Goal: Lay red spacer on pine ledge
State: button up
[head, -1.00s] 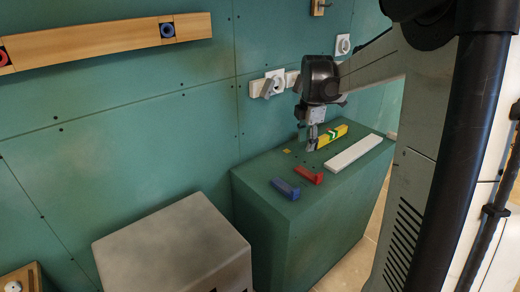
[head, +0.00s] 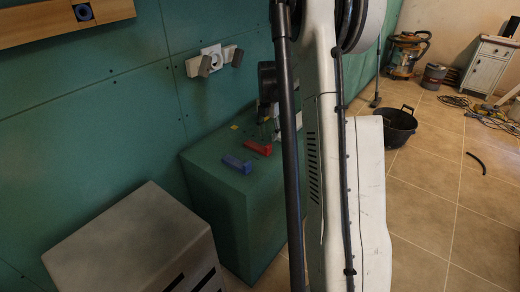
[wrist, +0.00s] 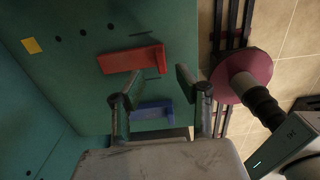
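The red spacer (head: 257,148) lies on the green box top (head: 205,158), beside the blue spacer (head: 237,163). In the wrist view the red spacer (wrist: 132,59) lies beyond my fingertips, slightly left of the gap, and the blue spacer (wrist: 152,110) shows between the fingers. My gripper (wrist: 154,82) is open and empty above the box.
A grey box (head: 125,235) stands left of the green box. White wall fittings (head: 214,60) are above the green box. A black bucket (head: 396,127) stands on the tiled floor at right. A yellow square (wrist: 32,45) marks the box top.

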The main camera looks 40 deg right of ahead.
aim_at(269, 145)
jog(key=shift+s+f, duration=0.1)
jog(key=shift+f, duration=3.05)
jog(key=shift+c, duration=0.5)
grip_shut()
